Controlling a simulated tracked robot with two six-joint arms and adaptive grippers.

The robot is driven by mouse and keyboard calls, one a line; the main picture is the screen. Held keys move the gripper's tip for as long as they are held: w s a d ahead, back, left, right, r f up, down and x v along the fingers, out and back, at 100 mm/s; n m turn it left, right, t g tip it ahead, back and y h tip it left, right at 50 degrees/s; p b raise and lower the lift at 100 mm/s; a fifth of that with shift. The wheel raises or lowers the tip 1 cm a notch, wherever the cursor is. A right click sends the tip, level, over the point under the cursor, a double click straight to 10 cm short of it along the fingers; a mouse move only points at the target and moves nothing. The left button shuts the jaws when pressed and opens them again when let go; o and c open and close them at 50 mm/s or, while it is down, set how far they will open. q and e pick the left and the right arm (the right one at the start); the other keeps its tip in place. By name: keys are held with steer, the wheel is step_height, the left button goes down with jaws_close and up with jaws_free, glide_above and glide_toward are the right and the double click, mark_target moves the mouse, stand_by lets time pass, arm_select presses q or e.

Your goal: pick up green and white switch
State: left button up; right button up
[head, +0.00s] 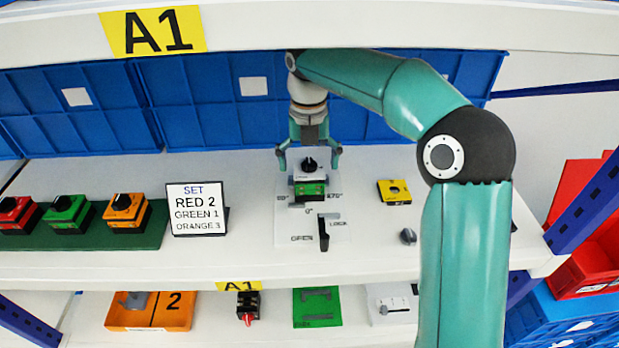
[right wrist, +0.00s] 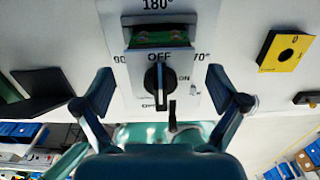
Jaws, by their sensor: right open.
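The green and white switch (head: 310,188) stands upright on a marked white plate (head: 338,232) on the shelf. Its black knob faces up; it also shows in the right wrist view (right wrist: 153,78), with OFF and ON printed by it. My right gripper (head: 309,156) is open above the switch, with one finger on each side of the knob. In the right wrist view the fingers (right wrist: 159,88) flank the knob with gaps on both sides. I cannot tell how far above the switch body the fingertips are. My left gripper is not in view.
A sign (head: 197,209) stands left of the plate. Red, green and orange switches sit on a green mat (head: 100,236) at the far left. A yellow piece (head: 394,191) and a small black knob (head: 407,236) lie to the right. Blue bins (head: 200,105) line the back.

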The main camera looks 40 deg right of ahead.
mark_target(309, 177)
step_height(309, 177, down, 4)
steer(key=shift+s+r, duration=0.15)
steer(key=shift+s+a, duration=0.1)
steer(key=shift+r, duration=0.1)
steer(key=c, duration=1.4)
steer(key=shift+r, duration=0.1)
